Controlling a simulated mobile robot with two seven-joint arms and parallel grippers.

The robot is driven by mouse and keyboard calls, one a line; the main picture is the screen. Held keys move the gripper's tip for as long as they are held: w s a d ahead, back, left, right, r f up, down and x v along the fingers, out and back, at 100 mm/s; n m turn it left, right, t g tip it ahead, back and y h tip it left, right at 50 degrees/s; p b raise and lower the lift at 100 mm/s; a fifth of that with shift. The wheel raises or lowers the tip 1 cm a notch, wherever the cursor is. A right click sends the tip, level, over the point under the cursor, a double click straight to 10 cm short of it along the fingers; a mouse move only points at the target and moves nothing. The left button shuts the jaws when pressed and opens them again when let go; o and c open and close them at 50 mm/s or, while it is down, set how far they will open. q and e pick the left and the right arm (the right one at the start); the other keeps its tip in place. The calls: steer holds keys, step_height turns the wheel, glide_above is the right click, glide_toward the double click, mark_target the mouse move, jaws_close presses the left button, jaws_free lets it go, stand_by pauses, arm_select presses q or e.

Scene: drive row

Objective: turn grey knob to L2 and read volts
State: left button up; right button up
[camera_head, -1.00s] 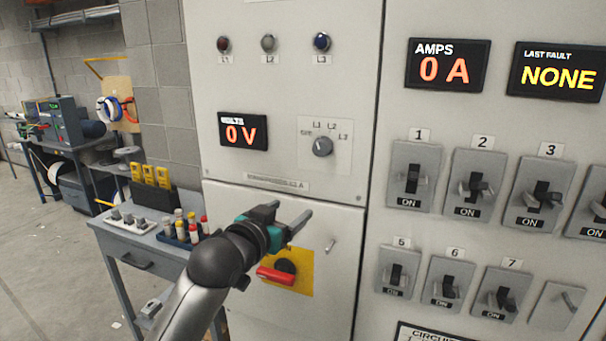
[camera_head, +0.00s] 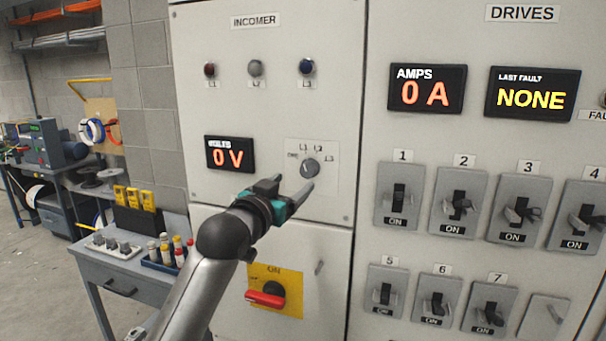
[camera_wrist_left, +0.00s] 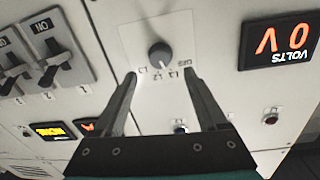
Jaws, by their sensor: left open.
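The grey knob (camera_head: 309,168) sits on a pale plate marked L1, L2 and L3, with another label at left too small to read surely. Which mark it points to I cannot tell. The volts display (camera_head: 229,154) left of it reads 0 V. My left gripper (camera_head: 293,184) is open and empty, just below and in front of the knob. In the left wrist view the knob (camera_wrist_left: 160,55) lies just beyond and between the open fingertips (camera_wrist_left: 161,78), apparently not touched. The volts display (camera_wrist_left: 281,40) shows upside down there. My right gripper is not in view.
A red-handled switch (camera_head: 268,297) on a yellow plate is below the gripper. Three lamps (camera_head: 255,68) are above the display. Several breaker switches (camera_head: 397,197) fill the right panel, under the amps display (camera_head: 427,90). A grey bench (camera_head: 125,282) stands at left.

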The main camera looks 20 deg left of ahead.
mark_target(306, 172)
arm_select(q)
steer(key=shift+w+d, duration=0.2)
steer(key=shift+w, duration=1.5)
steer(key=shift+w+d, duration=0.15)
steer(key=shift+w, duration=1.55)
jaws_close()
